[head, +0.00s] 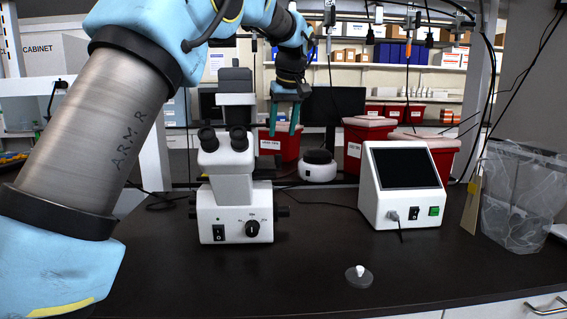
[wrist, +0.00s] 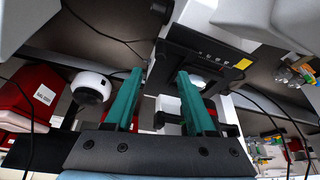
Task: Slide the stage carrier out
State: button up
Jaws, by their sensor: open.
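A white microscope (head: 235,205) with black eyepieces stands upright on the dark bench, left of centre in the head view. I cannot clearly pick out the stage carrier in either view. My gripper (head: 284,125) hangs with its green fingers pointing down, behind and to the right of the microscope's eyepieces. In the wrist view my gripper (wrist: 160,74) has its two green fingers wide apart with nothing held. A dark panel (wrist: 205,50) with a yellow label lies beyond the fingertips. A white block with black parts (wrist: 170,108) shows between the fingers.
A white processor box with a black screen (head: 400,185) stands at right. A round white device (head: 318,168) sits right of the microscope. Red bins (head: 366,140) and a dark monitor (head: 338,103) are behind. A small grey disc (head: 359,277) lies on the clear front bench.

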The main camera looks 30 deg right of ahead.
aim_at(278, 155)
jog(key=p+x, duration=0.2)
jog(key=x, duration=0.8)
jog(key=shift+c, duration=0.2)
grip_shut()
dwell(1.1)
